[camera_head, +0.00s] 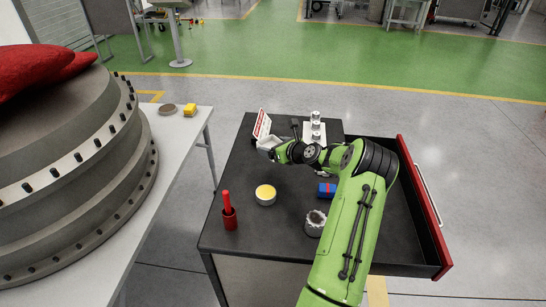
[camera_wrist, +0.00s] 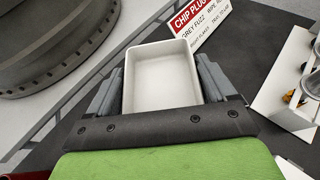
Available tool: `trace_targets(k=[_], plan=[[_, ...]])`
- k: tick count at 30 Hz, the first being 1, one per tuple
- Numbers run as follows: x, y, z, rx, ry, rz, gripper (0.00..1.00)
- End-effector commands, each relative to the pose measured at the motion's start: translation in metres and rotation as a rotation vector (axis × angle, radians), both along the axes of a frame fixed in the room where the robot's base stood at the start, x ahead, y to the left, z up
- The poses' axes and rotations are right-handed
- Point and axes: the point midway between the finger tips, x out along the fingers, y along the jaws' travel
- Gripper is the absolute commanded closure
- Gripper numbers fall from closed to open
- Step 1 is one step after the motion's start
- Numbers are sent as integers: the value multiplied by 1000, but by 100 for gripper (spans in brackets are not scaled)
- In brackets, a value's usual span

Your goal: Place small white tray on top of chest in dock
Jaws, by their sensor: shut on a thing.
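The small white tray (camera_head: 268,143) is between the fingers of my gripper (camera_head: 274,151), near the back left of the dark-topped chest (camera_head: 240,243). In the wrist view the tray (camera_wrist: 162,78) appears empty, its open side facing the camera. The fingers of my gripper (camera_wrist: 158,90) are shut on it, one along each side. I cannot tell whether the tray touches the chest top. The chest has a red-fronted drawer (camera_head: 421,205) pulled out at the right. My arm hides part of the chest top.
A red and white sign (camera_head: 262,125) stands just behind the tray; a white holder with silver pieces (camera_head: 315,128) is right of it.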

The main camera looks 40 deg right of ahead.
Motion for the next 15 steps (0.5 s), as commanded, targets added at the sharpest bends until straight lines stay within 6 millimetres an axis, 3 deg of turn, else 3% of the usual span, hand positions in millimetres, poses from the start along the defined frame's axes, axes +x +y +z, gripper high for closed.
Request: trace_targets(k=[6, 15], plan=[[-3, -3, -44, 5, 3, -10, 50], [-3, -2, -90, 3, 2, -6, 50]])
